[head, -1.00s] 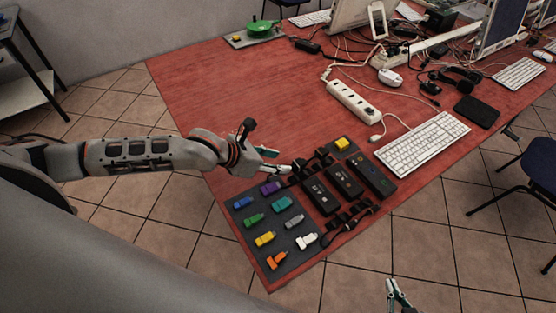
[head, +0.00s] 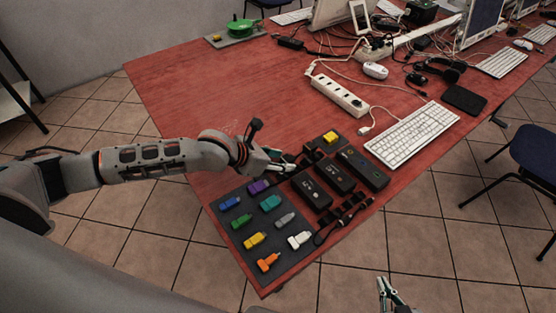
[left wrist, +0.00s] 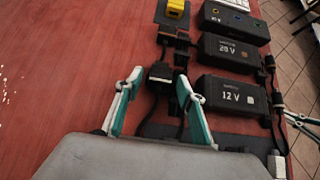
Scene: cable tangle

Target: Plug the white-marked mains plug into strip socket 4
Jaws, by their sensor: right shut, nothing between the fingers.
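The white power strip (head: 340,95) lies on the red table with a row of sockets facing up; I cannot read socket numbers. My left gripper (head: 284,164) is over the near part of the table, beside the dark adapters. In the left wrist view its teal fingers (left wrist: 160,80) are open, apart on either side of a black plug-like piece (left wrist: 160,70). My right gripper (head: 386,292) is shut and empty, low in front of the table.
A grey mat (head: 246,246) carries several coloured connectors. A white keyboard (head: 412,134) lies to the right. Tangled cables fill the back; the table's left part is clear.

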